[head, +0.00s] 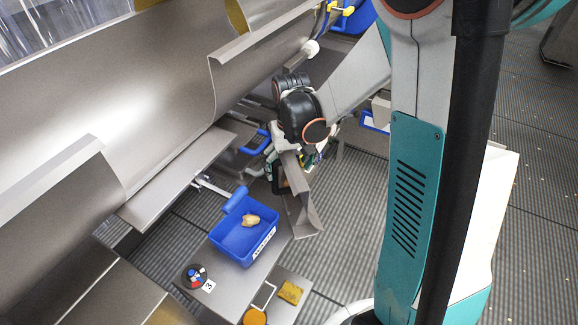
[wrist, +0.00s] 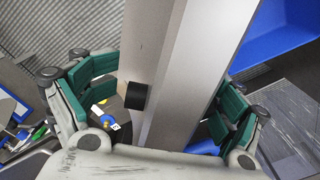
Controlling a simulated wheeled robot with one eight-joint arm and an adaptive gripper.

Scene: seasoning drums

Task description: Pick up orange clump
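A tan-orange clump (head: 251,220) lies in a blue tray (head: 268,246) in the lower middle of the head view. My gripper (head: 281,176) is above and to the right of the tray, beside a grey bent metal piece (head: 302,215), and is partly hidden by my wrist. In the wrist view my gripper (wrist: 160,98) is open, its teal-padded fingers wide apart. A grey metal beam with a small dark block (wrist: 136,96) shows between the fingers; whether they touch the beam, I cannot tell. The clump is not visible in the wrist view.
The blue tray stands on a grey ledge with a round dark item holding coloured pieces (head: 195,275). A yellow-orange block (head: 290,292) and an orange round thing (head: 254,317) are below. Large metal drum panels (head: 130,95) fill the left. Striped floor is open at the right.

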